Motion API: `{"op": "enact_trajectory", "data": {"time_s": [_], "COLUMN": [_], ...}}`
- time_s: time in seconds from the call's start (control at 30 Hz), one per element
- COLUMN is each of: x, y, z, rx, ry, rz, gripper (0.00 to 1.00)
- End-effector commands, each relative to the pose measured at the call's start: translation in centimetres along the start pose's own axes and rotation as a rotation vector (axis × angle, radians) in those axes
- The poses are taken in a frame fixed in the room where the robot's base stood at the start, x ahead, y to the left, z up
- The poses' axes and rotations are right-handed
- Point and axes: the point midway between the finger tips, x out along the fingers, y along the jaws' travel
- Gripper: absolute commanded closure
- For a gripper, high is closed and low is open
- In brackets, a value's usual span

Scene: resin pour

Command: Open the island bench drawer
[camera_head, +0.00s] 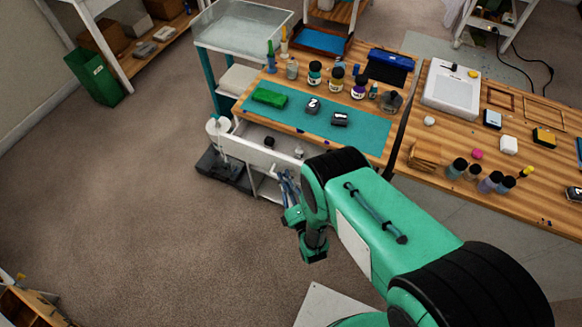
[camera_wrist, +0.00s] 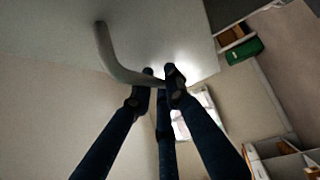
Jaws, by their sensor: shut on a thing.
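The island bench (camera_head: 377,148) has a wooden top with a teal mat. Its white drawer (camera_head: 250,151) stands out from under the near edge, and its inside shows with a small dark item and a small grey item in it. My gripper (camera_head: 287,183) is low at the drawer's front, partly hidden by my arm. In the wrist view my gripper (camera_wrist: 160,80) is shut on the curved grey drawer handle (camera_wrist: 108,52), with fingers on both sides of the bar. The pale drawer front (camera_wrist: 165,30) is behind the handle.
A green bin (camera_head: 95,78) stands by shelves at the upper left. A teal-legged cart (camera_head: 240,30) adjoins the bench's far left. A second wooden table (camera_head: 440,135) with bottles and a white device is at the right.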

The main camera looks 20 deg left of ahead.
Motion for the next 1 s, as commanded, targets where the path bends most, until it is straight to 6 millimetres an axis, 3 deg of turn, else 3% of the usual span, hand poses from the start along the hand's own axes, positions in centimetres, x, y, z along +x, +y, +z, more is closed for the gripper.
{"op": "enact_trajectory", "data": {"time_s": [0.2,0.6,1.0], "x": [-3.2,-7.7,-9.7], "y": [0.6,1.8,2.3], "z": [-3.1,-7.6,-9.4], "rx": [0.0,-0.002,-0.002], "ry": [0.004,0.004,0.0], "rz": [-0.005,-0.006,-0.005], "gripper": [1.0,1.0,1.0]}}
